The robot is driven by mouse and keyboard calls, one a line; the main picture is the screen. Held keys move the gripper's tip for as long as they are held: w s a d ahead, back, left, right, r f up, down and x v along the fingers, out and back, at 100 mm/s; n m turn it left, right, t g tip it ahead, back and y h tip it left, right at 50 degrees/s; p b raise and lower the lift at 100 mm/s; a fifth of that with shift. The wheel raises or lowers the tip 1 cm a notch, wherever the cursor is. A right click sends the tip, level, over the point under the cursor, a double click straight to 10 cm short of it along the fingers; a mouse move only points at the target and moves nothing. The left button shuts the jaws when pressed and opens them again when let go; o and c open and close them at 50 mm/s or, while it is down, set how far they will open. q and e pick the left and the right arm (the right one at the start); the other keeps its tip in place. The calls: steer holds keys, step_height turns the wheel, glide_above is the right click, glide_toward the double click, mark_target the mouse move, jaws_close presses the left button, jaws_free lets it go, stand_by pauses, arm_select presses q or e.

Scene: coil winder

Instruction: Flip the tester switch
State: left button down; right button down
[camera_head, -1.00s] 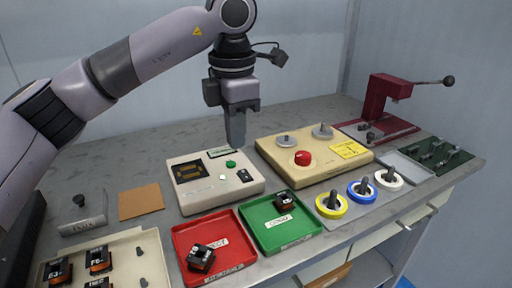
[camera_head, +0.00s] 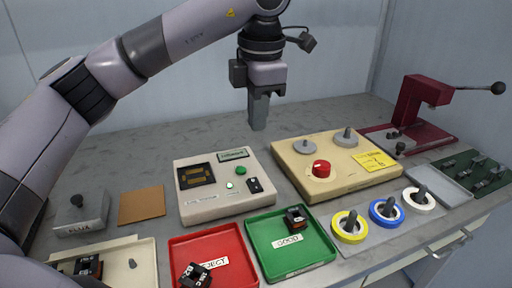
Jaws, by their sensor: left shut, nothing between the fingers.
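The tester (camera_head: 215,203) is a cream box on the bench with a dark recessed socket (camera_head: 196,177), a small display, a green button, a pale round lamp and a black rocker switch (camera_head: 255,185) at its right side. No coil part is clearly visible in the socket. My left gripper (camera_head: 258,125) points down, shut and empty, above and behind the tester's right end, apart from the switch. My right gripper is not in view.
The cream winder box (camera_head: 300,180) with a red knob stands right of the tester. The red tray (camera_head: 240,262) and green tray (camera_head: 322,250) lie in front, each with a part. Wire spools (camera_head: 348,227), a red press (camera_head: 412,105) and a brown pad (camera_head: 142,204) are nearby.

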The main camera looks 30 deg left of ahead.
mark_target(254, 180)
arm_select(q)
steer(key=f, duration=0.9)
steer(key=w+a+f+b, duration=0.1)
steer(key=f, duration=0.3)
steer(key=shift+a+f, duration=0.1)
steer(key=shift+f, duration=0.1)
